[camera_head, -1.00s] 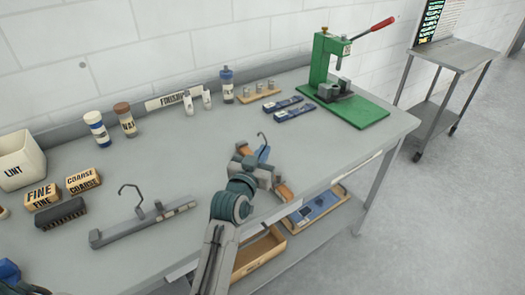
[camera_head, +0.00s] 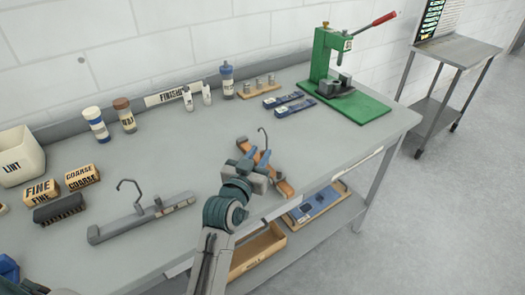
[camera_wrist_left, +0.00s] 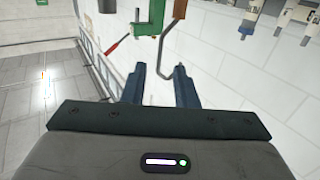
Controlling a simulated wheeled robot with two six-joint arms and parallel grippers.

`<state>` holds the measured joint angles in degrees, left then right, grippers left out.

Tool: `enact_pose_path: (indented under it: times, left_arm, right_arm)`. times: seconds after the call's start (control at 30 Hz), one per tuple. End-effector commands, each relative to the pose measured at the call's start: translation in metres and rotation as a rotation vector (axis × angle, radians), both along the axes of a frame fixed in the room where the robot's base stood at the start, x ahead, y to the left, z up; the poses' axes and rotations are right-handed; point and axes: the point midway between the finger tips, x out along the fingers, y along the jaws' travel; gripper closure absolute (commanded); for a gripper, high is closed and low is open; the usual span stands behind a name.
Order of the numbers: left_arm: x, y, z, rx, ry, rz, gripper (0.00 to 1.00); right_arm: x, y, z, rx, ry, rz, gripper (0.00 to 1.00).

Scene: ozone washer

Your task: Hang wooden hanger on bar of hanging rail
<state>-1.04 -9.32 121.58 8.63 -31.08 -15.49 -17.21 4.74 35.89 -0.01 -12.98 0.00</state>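A wooden hanger (camera_head: 284,187) with an orange-brown body and a thin grey hook stands near the bench's front edge in the head view. My left gripper (camera_head: 252,158) is at this hanger and covers part of its body. In the left wrist view its two blue fingers (camera_wrist_left: 160,88) are parted, and a bent grey hook (camera_wrist_left: 166,62) shows by the gap. Whether the fingers touch the hanger is unclear. A grey hanger (camera_head: 135,222) with an upright hook lies on the bench to the left. No hanging rail is clearly seen.
The grey bench (camera_head: 190,140) has a clear middle. A green press (camera_head: 345,98) with a red handle stands at its far right. Bottles (camera_head: 96,124), brush blocks (camera_head: 82,177) and a white bin (camera_head: 20,160) are at the left. Blue packets (camera_head: 294,107) lie towards the back.

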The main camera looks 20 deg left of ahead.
Motion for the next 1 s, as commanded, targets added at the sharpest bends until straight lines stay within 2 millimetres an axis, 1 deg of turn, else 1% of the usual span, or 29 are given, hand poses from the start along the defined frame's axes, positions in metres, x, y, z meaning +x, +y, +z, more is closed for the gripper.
enact_pose_path:
  times: [0.03, 0.2, 0.3, 0.4, 0.5, 0.6, 1.0]
  left_arm:
    - [-0.013, 0.001, -0.004, -0.001, 0.001, 0.001, 0.74]
    - [-0.050, 0.004, -0.004, -0.001, 0.000, 0.000, 0.74]
    - [-0.067, 0.005, -0.003, 0.001, 0.001, 0.000, 0.74]
    - [-0.079, 0.006, -0.003, 0.000, 0.001, 0.000, 0.74]
    - [-0.085, 0.006, -0.002, 0.000, 0.000, -0.001, 0.74]
    - [-0.088, 0.006, -0.001, 0.000, 0.000, -0.001, 0.74]
    - [-0.088, 0.006, -0.001, 0.001, 0.000, -0.001, 0.74]
  right_arm:
    - [0.001, 0.001, -0.006, 0.001, 0.000, -0.001, 0.64]
    - [0.004, 0.006, -0.014, 0.006, -0.003, -0.001, 0.64]
    - [0.006, 0.007, -0.017, 0.007, -0.007, -0.002, 0.64]
    - [0.010, 0.007, -0.018, 0.008, -0.013, -0.001, 0.64]
    - [0.011, 0.007, -0.019, 0.007, -0.014, -0.001, 0.64]
    - [0.010, 0.006, -0.019, 0.006, -0.012, 0.000, 0.64]
    - [0.006, -0.001, -0.019, -0.001, -0.005, 0.001, 0.64]
